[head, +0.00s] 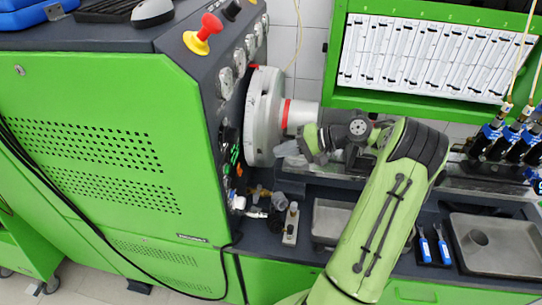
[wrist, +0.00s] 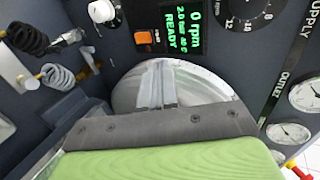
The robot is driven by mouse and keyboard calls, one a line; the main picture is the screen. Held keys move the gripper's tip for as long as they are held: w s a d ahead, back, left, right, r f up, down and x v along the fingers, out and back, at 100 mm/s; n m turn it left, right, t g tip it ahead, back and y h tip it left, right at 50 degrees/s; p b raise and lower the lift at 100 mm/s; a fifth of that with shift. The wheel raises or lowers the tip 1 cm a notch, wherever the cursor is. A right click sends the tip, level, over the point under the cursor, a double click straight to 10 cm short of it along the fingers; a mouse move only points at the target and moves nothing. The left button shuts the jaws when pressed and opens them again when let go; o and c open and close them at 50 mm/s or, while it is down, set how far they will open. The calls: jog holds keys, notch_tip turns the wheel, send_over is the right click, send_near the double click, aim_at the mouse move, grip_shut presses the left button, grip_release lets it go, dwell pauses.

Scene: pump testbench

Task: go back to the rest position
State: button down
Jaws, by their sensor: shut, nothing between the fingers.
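My green and dark grey arm reaches up from the bottom of the head view. My gripper (head: 287,148) is at its end, beside the large silver disc (head: 263,117) on the side of the green testbench (head: 100,150). In the wrist view my gripper (wrist: 157,82) points at the panel, its fingers shut and empty in front of a round silver surface (wrist: 130,90). Whether the fingertips touch the disc cannot be told.
The dark panel has a lit display (wrist: 183,28) reading 0 rpm and READY, an orange button (wrist: 144,39), and gauges (wrist: 288,133). A red emergency knob (head: 207,27) stands above.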

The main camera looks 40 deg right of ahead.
jog(key=shift+s+d+r, duration=0.1)
jog(key=shift+s+r, duration=0.1)
jog(key=shift+r, duration=0.35)
jog(key=shift+d, duration=0.1)
